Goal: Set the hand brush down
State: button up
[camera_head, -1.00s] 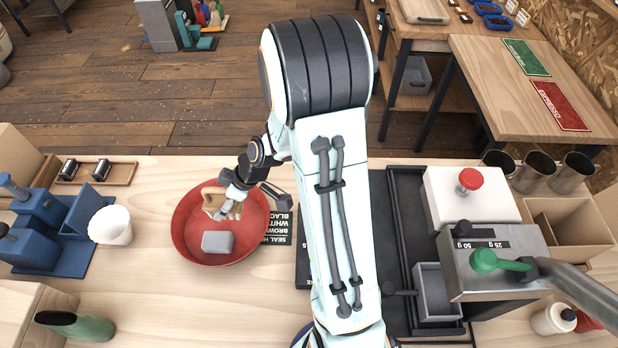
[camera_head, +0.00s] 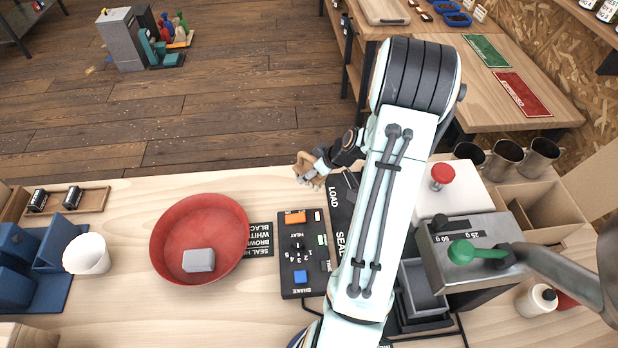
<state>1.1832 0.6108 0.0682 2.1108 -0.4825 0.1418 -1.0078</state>
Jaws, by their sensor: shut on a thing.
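My gripper (camera_head: 322,173) is shut on the hand brush (camera_head: 308,166), a small tan brush partly hidden by the fingers. Gripper and brush are near the far edge of the wooden bench, right of the red bowl and beyond the control panel. I cannot tell how high the brush is above the bench. The red bowl (camera_head: 172,231) stands at the left of the bench and holds a grey block (camera_head: 199,260).
A black control panel (camera_head: 302,262) lies between the bowl and my arm. A white cup (camera_head: 87,254) and blue holders (camera_head: 55,262) stand at the left. A grey machine with a green knob (camera_head: 461,252) is at the right. Bare bench lies beyond the bowl.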

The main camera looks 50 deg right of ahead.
jog(key=f, duration=0.1)
jog(key=w+d+f, duration=0.1)
jog(key=f, duration=0.1)
jog(key=w+d+f, duration=0.1)
jog(key=shift+w+d+f, duration=0.25)
jog(key=shift+f, duration=0.05)
jog(key=shift+w+d+f, duration=0.15)
jog(key=shift+f, duration=1.55)
jog(key=o, duration=1.2)
jog(key=shift+f, duration=0.15)
jog(key=shift+c, duration=0.2)
